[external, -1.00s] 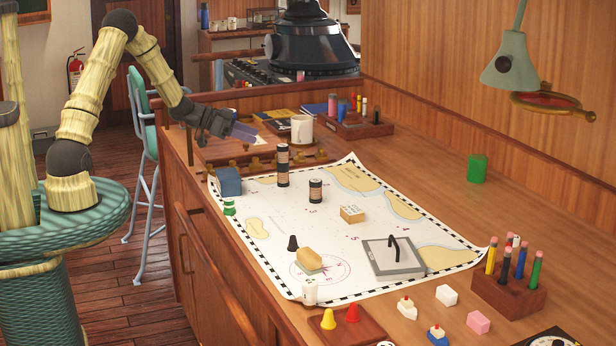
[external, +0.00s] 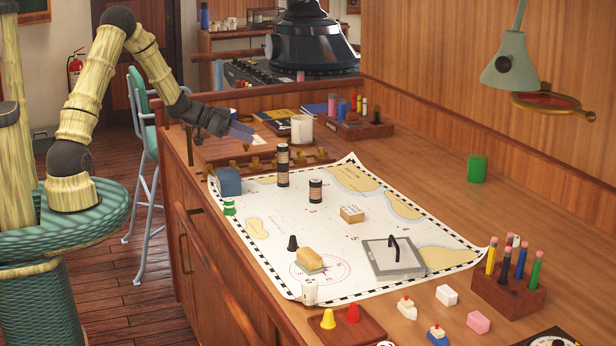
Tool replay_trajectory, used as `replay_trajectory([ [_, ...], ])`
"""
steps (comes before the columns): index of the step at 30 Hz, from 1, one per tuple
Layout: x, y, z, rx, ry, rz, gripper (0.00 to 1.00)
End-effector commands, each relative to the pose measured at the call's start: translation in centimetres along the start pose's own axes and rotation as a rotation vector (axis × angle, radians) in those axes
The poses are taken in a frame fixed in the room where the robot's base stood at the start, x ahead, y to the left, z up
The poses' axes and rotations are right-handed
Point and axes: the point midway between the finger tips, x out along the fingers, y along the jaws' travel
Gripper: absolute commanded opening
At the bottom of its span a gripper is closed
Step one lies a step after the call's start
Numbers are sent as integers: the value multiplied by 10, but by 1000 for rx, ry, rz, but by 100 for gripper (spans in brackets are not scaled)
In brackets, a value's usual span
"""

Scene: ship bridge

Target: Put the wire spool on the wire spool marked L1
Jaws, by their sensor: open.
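Dark cylinders with pale label bands, which look like the wire spools, stand upright on the chart. One is a taller column (external: 283,166) that looks like two spools stacked. A single shorter spool (external: 315,190) stands to its right and nearer the camera, apart from it. The markings are too small to read, so I cannot tell which is L1. My gripper (external: 243,132) is open and looks empty. It is over the far left part of the desk, behind and left of the spools and apart from them.
The chart (external: 270,228) covers the desk's middle. A blue box (external: 229,181) and a small green-and-white item (external: 229,207) are at its left edge. A rack with brass pegs (external: 255,164), a white mug (external: 302,129) and a pen holder (external: 370,129) stand behind.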

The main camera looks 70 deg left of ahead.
Motion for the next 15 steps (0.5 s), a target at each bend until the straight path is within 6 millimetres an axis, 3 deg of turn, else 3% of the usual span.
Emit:
replay_trajectory([
  [8,8,48,-4,3,-262,-160,54],
  [15,-29,117,9,-67,-538,-285,54],
])
